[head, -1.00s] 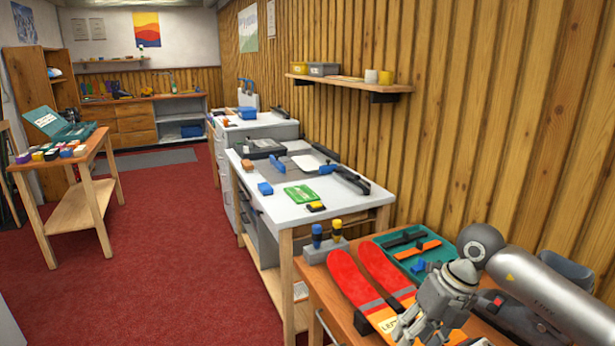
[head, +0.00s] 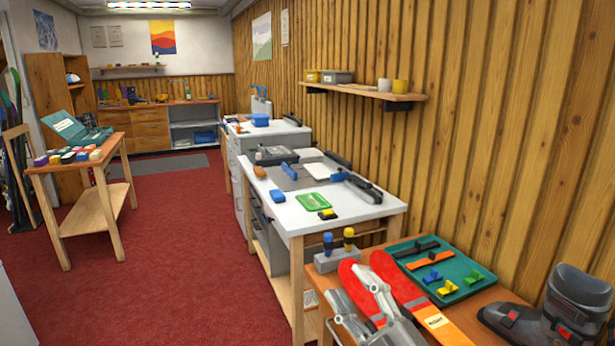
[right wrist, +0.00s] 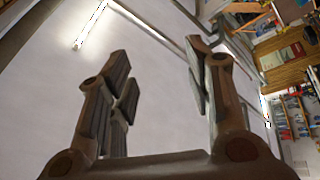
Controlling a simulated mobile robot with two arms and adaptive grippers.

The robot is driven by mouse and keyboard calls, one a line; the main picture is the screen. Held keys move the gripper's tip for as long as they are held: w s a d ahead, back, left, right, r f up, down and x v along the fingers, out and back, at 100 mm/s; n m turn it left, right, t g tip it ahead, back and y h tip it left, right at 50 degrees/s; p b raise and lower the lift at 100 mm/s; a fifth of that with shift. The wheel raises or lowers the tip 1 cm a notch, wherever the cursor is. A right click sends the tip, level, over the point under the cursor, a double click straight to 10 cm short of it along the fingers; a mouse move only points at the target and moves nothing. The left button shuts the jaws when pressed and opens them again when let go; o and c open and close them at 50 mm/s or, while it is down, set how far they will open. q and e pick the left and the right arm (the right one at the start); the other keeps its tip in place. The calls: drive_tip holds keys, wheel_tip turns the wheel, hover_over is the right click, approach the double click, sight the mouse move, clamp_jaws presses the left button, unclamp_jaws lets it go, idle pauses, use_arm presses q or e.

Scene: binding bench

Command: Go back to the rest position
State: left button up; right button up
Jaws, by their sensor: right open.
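My right gripper (head: 366,308) shows at the bottom of the head view, in front of the red skis (head: 398,285) on the near wooden bench. In the right wrist view its two fingers (right wrist: 160,95) are spread apart with nothing between them. Behind them that view shows the pale ceiling, so the gripper points upward. The gripper hides part of the left ski. My left gripper is in neither view.
A green tray (head: 470,291) with strap-like parts and small clips lies beside the skis. A dark ski boot (head: 572,310) stands at the right. A screwdriver holder (head: 334,261) stands at the bench's far left. Red carpet (head: 170,270) is open floor.

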drive_tip(key=s+d+f+m+g+h, duration=0.3)
drive_tip(key=d+f+m+h, duration=0.3)
drive_tip(key=f, duration=0.3)
drive_tip(key=s+d+f+m+g+h, duration=0.2)
drive_tip(key=d+f+m+h, duration=0.45)
drive_tip(key=f, duration=0.25)
drive_tip(key=s+f+m+g+y, duration=0.1)
drive_tip(key=s+f+g, duration=0.5)
drive_tip(key=s, duration=0.5)
drive_tip(key=s+f+m+g, duration=0.2)
drive_tip(key=s+f+g, duration=0.3)
drive_tip(key=s+f, duration=0.45)
drive_tip(key=s+f+g, duration=0.1)
drive_tip(key=s+f, duration=0.1)
drive_tip(key=f, duration=1.1)
drive_tip(key=s+f, duration=0.2)
drive_tip(key=f, duration=1.1)
drive_tip(key=s+d+f+g+p, duration=0.1)
drive_tip(key=s+d+f, duration=0.2)
drive_tip(key=s+f, duration=1)
drive_tip(key=s+n, duration=0.1)
drive_tip(key=s, duration=0.1)
drive_tip(key=shift+s+f, duration=0.25)
drive_tip(key=shift+s, duration=0.05)
drive_tip(key=shift+d, duration=0.1)
drive_tip(key=shift+c, duration=1.3)
drive_tip(key=shift+s, duration=0.1)
